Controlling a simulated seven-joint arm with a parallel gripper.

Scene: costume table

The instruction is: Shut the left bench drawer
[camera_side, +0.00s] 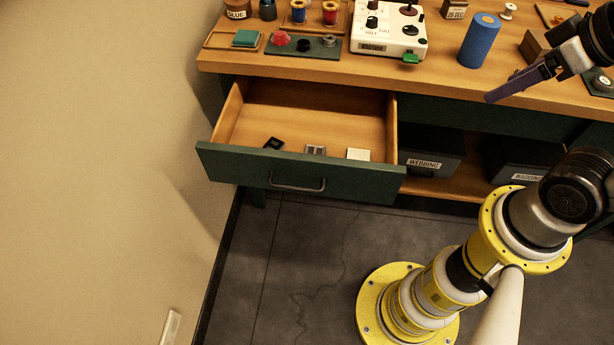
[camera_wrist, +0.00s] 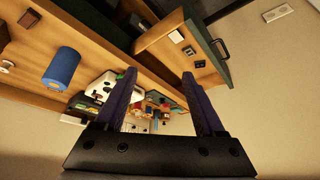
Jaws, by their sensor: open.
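The left bench drawer (camera_side: 300,178) stands pulled far out of the bench in the side view. It has a dark green front with a metal bar handle (camera_side: 297,185) and a wooden inside. A few small items, one black, one grey and one white, lie in it. The drawer also shows in the upper part of the wrist view (camera_wrist: 190,40), with its handle (camera_wrist: 220,48) at the right. My gripper (camera_side: 512,85) is above the right part of the bench top, well apart from the drawer. In the wrist view its two purple fingers (camera_wrist: 165,98) are spread with nothing gripped.
The bench top (camera_side: 450,82) holds a blue roll (camera_side: 479,40), a white control box (camera_side: 388,30), spools and a dark green tray (camera_side: 303,46). A wall (camera_side: 100,170) rises at the left. The floor before the drawer is clear.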

